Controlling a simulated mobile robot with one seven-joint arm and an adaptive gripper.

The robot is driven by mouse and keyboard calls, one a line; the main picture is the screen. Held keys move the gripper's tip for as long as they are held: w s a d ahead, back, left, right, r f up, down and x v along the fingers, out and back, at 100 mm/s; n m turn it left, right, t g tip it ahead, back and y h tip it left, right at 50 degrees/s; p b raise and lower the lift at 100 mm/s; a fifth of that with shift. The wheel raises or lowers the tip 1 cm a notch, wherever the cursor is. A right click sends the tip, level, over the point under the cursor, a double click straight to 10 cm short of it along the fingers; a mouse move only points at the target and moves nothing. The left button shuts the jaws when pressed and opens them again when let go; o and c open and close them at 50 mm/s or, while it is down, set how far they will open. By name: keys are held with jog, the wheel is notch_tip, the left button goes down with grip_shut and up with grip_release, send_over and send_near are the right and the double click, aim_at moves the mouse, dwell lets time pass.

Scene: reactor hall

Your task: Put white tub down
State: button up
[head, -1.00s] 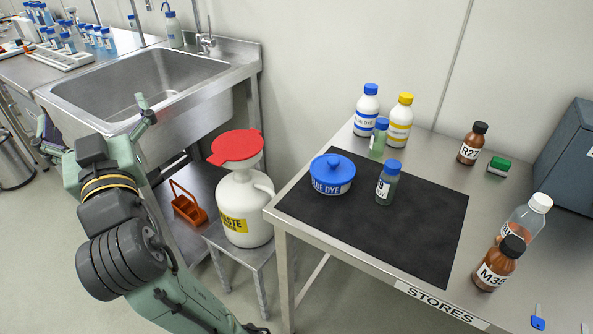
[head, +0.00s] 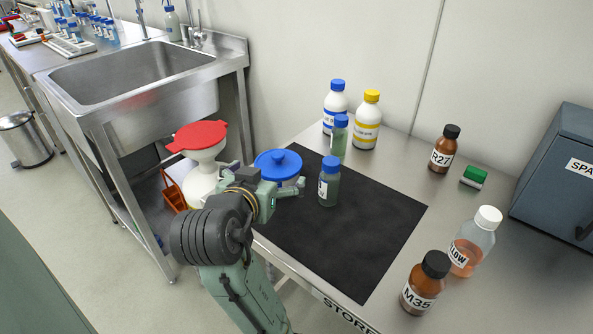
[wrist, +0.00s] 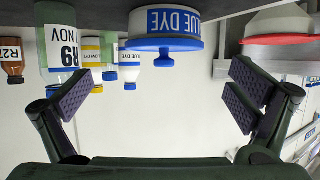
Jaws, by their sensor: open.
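The white tub (wrist: 168,22) with its blue lid (head: 278,162) and BLUE DYE label stands on the black mat (head: 345,225), near its left edge. In the head view my gripper (head: 279,187) is in front of the tub and hides much of its body. In the wrist view, which is upside down, my gripper (wrist: 160,95) is open, with its fingers spread wide and nothing between the pads. The tub is beyond the fingertips, apart from them.
A green-tinted bottle with a blue cap (head: 329,184) stands close right of the tub. More bottles stand behind it, including a yellow-capped one (head: 366,122). A red-topped white waste container (head: 203,170) is left of the table. The mat's front right is clear.

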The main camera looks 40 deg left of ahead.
aim_at(278, 154)
jog(key=x, duration=0.6)
jog(key=p+x, duration=0.1)
jog(key=x, duration=0.2)
jog(key=shift+w+a+f, duration=0.15)
jog(key=shift+w+a, duration=0.05)
jog(key=shift+a, duration=0.2)
jog(key=shift+c, duration=0.6)
jog(key=c, duration=1.3)
notch_tip(278, 154, up, 4)
jog(key=p, duration=0.3)
jog(key=shift+f+p, duration=0.15)
jog(key=shift+p, duration=0.25)
jog(key=shift+s+r+p, duration=0.15)
jog(key=shift+r+p, duration=0.2)
jog(key=shift+p, duration=0.05)
jog(key=s+p, duration=0.1)
jog(key=s, duration=0.4)
jog(key=s+p, duration=0.1)
jog(key=s, duration=0.3)
jog(key=s+p, duration=0.1)
jog(key=s, duration=0.4)
jog(key=shift+s+d+r, duration=0.15)
jog(key=shift+s+r, duration=0.25)
jog(key=shift+s+p, duration=0.3)
jog(key=shift+s, duration=0.25)
